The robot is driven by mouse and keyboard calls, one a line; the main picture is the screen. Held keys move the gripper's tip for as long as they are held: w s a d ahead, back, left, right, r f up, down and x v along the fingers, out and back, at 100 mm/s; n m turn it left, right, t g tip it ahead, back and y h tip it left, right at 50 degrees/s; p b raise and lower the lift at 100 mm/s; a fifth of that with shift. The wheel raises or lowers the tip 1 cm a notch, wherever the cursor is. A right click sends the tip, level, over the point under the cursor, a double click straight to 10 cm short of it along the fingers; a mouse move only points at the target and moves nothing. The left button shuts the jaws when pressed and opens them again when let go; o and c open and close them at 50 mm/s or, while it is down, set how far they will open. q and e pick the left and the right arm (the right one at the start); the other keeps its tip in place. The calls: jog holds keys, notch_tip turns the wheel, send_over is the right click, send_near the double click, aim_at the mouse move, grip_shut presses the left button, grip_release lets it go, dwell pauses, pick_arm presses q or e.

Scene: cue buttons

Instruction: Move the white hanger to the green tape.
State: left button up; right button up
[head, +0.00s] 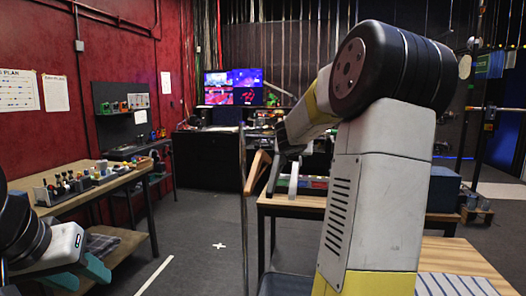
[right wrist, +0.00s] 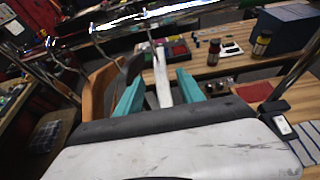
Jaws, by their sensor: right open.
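The white hanger (right wrist: 162,80) hangs from a chrome rail in the right wrist view. My right gripper (right wrist: 157,90) is open, with its teal fingers on either side of the white hanger. I cannot tell whether either finger touches it. In the head view my right arm hides most of the right gripper and the white hanger. My left gripper (head: 80,274) is at the lower left of the head view, open and empty, away from the hangers. I cannot make out the green tape in either view.
A wooden hanger (right wrist: 101,90) and a black hanger (right wrist: 134,67) hang just left of the white one on the rail (right wrist: 150,20). A table (right wrist: 222,72) with bottles and small items stands beyond. A workbench (head: 100,184) stands at the left, with open floor between.

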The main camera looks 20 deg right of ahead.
jog(key=shift+x, duration=3.85)
grip_shut()
